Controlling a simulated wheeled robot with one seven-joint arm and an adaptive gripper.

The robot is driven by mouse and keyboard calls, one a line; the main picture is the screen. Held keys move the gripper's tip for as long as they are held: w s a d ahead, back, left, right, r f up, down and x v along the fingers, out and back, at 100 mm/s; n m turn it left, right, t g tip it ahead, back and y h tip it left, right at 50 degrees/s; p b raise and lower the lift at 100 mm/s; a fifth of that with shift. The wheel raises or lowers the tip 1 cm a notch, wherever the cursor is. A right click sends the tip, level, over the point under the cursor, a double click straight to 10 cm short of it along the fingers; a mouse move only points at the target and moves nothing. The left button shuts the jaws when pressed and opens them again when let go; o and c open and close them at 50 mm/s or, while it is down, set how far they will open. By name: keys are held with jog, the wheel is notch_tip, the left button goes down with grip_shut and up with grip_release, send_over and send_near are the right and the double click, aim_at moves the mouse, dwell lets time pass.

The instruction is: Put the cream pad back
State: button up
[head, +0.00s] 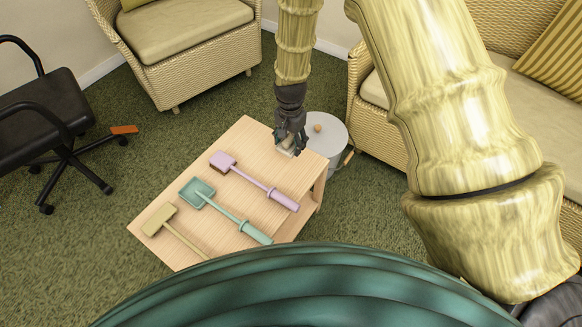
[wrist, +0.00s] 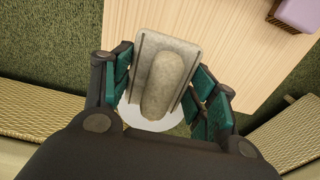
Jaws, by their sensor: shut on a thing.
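The cream pad (wrist: 167,75) is a flat beige block with a rounded raised grip along its middle. In the wrist view it lies between the teal-lined fingers of my gripper (wrist: 165,88), which is shut on it. In the head view my gripper (head: 288,140) points down at the far corner of the light wooden table (head: 242,148). Only a small pale part of the pad (head: 285,151) shows under the fingers there. I cannot tell whether the pad touches the table top.
A lilac tool (head: 270,190), a teal scoop (head: 197,190) and an olive-beige tool (head: 158,218) lie on the table. A white round-topped thing (head: 334,132) with a tan knob stands behind the table. Wicker seats (head: 200,75) and a black chair (head: 45,105) stand around.

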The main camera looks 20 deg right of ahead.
aim_at(291, 164)
notch_tip(291, 164, down, 10)
jog(key=shift+b, duration=0.7)
jog(key=o, duration=1.3)
jog(key=shift+c, duration=0.2)
jog(key=shift+r, duration=0.1)
notch_tip(291, 164, up, 12)
jog(key=shift+f+p, duration=0.1)
jog(key=shift+p, duration=0.85)
